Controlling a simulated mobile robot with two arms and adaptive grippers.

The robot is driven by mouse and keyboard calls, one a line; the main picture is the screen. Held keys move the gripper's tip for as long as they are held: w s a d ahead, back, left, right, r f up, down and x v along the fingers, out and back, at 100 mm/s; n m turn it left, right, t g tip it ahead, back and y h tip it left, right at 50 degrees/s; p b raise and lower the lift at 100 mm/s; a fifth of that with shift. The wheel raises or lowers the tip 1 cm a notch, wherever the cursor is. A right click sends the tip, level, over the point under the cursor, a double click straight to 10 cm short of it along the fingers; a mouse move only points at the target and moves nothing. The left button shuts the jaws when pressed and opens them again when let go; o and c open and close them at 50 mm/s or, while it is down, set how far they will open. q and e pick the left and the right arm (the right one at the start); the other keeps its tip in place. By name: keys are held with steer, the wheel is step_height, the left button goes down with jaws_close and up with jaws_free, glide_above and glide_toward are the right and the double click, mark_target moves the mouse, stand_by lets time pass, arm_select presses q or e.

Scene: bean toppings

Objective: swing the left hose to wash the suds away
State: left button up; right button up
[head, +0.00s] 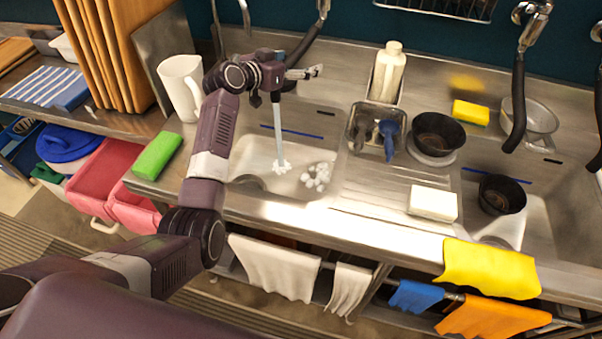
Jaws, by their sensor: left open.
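The left hose (304,43) hangs over the left sink (307,118); its dark grip slants down to the left behind my left gripper. My left gripper (304,73) is open, with its fingers pointing right beside the lower end of the hose. I cannot tell whether they touch. A water stream (278,132) falls below the gripper into the left sink; its outlet is hidden by my arm. White suds (317,177) lie in a clump on the sink floor, right of where the water lands. My right gripper is out of view.
A white bottle (388,71), a utensil caddy (361,136) and dark bowls (438,134) are to the right. Another hose (517,104) hangs over the right sink (540,205).

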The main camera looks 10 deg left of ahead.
arm_select(q)
steer(key=d, duration=0.1)
steer(key=d+p, duration=0.1)
steer(key=d, duration=0.1)
steer(key=s+d+p, duration=0.1)
steer(key=d, duration=0.1)
steer(key=shift+d, duration=0.2)
stand_by(0.5)
steer(key=shift+d+p, duration=0.5)
steer(key=shift+d, duration=1.85)
steer(key=p+v, duration=0.7)
steer(key=v, duration=0.1)
steer(key=shift+s+a+r, duration=0.2)
steer(key=shift+s+a, duration=0.05)
steer(key=shift+s, duration=0.05)
steer(key=shift+w, duration=0.1)
